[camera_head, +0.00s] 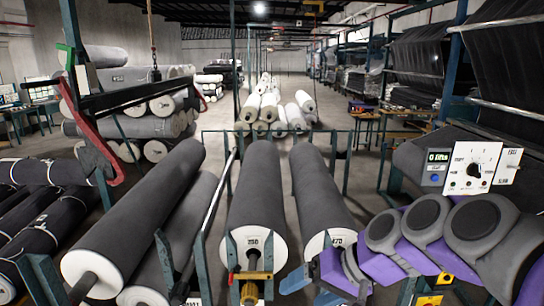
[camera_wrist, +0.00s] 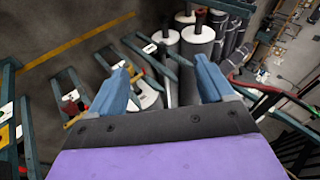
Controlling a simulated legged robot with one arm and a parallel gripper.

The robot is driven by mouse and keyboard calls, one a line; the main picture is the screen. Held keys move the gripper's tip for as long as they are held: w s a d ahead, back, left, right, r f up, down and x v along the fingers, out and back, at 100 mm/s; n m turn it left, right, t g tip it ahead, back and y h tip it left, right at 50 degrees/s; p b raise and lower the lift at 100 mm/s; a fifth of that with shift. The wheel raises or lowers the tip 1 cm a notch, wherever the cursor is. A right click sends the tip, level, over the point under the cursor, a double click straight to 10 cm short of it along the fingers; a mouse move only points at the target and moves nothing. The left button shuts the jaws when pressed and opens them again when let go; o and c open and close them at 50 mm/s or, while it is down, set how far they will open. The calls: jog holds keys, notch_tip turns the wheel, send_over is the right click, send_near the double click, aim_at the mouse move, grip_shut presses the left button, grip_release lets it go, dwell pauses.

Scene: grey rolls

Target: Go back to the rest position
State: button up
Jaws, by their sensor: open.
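My gripper (camera_head: 309,288) is at the lower right of the head view, low in front of the grey rolls. My purple arm with dark round joints reaches it from the right edge. In the wrist view my gripper (camera_wrist: 165,82) shows two blue fingers spread apart, with no object held. Floor, racks and roll ends show beyond the fingers. The nearest rolls in the head view are a middle grey roll (camera_head: 256,185) and a right grey roll (camera_head: 318,195), lying with white ends toward me. Whether the fingers touch the rack is unclear.
A control panel (camera_head: 470,165) with a dial and a "0 lifts" display stands at the right. A large dark roll (camera_head: 140,215) lies left. A hoist beam (camera_head: 125,97) with a red hook (camera_head: 90,135) hangs upper left.

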jog(key=s+d+f+g+h, duration=0.1)
jog(key=s+d+f+h, duration=0.1)
jog(key=s+f, duration=0.3)
jog(key=s+d+f+g+h+b, duration=0.1)
jog(key=s+d+f+g+h, duration=0.1)
jog(key=s, duration=0.9)
jog(key=s+d+f+g+h, duration=0.1)
jog(key=s+d+f+h, duration=0.2)
jog(key=s+f, duration=0.4)
jog(key=shift+s+f+g+h+b, duration=0.3)
jog(key=shift+s+g+b, duration=0.05)
jog(key=shift+s+g, duration=0.1)
jog(key=shift+c, duration=0.2)
